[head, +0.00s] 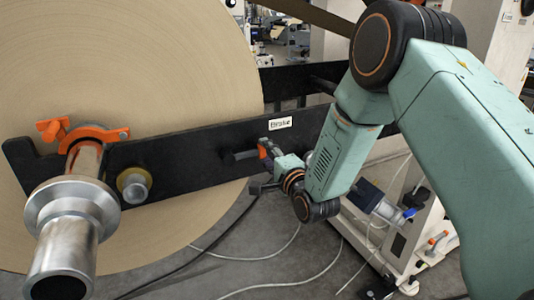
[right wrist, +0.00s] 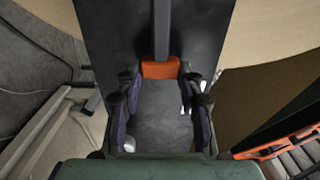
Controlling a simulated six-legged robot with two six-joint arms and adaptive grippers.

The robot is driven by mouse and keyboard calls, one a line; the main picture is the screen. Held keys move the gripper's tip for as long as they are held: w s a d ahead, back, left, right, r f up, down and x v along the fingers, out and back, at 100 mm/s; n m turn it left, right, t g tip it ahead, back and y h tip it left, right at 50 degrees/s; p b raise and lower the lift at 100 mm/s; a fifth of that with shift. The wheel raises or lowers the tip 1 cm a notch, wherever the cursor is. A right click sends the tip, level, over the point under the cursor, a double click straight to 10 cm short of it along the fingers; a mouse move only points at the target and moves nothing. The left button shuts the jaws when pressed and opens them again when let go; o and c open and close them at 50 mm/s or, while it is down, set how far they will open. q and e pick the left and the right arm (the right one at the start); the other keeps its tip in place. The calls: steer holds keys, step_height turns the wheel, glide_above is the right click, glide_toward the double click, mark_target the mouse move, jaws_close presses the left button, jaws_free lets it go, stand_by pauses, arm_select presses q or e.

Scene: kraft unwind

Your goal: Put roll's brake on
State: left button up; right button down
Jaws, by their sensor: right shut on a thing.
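A white label reading "Brake" (head: 280,123) is on that arm. Below the label a dark brake lever (head: 238,156) with an orange end sticks out; in the right wrist view its grey bar (right wrist: 161,30) comes down to an orange block (right wrist: 160,69). My right gripper (head: 268,165) is shut on the lever's orange end, with its fingers on both sides of it in the wrist view (right wrist: 158,80). My left gripper is not in view.
An orange clamp (head: 85,135) sits over the shaft, and a round brass-and-steel knob (head: 134,185) is beside it. A pale machine stand (head: 400,235) with a blue-handled valve is at the lower right. Cables (head: 270,257) lie on the grey floor.

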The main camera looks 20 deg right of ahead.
steer(key=shift+f, duration=0.15)
stand_by(0.4)
steer(key=c, duration=0.8)
jaws_free()
steer(key=shift+c, duration=0.2)
steer(key=s, duration=1.2)
steer(key=shift+d, duration=0.2)
